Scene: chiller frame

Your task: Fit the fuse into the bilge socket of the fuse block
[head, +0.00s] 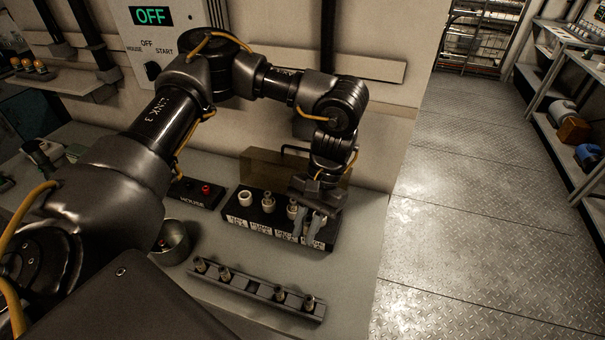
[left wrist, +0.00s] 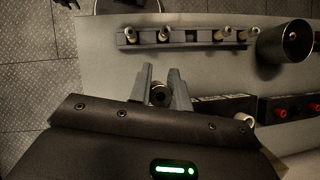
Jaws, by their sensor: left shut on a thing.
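The dark fuse block (head: 262,222) stands on the bench with a row of pale sockets and white labels along its front. The labels are too small to read, so I cannot tell which is the bilge one. Some middle sockets hold fuses; the leftmost socket (head: 244,198) looks empty. My left gripper (head: 313,232) points down over the block's right end, shut on a fuse (left wrist: 160,94), whose round end shows between the fingers in the left wrist view. The fingers hide the rightmost socket, so I cannot tell whether the fuse touches it. My right gripper is out of view.
A grey rack (head: 254,287) with several fuses and an empty middle slot lies in front of the block. A metal cup (head: 174,243) stands left of it.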

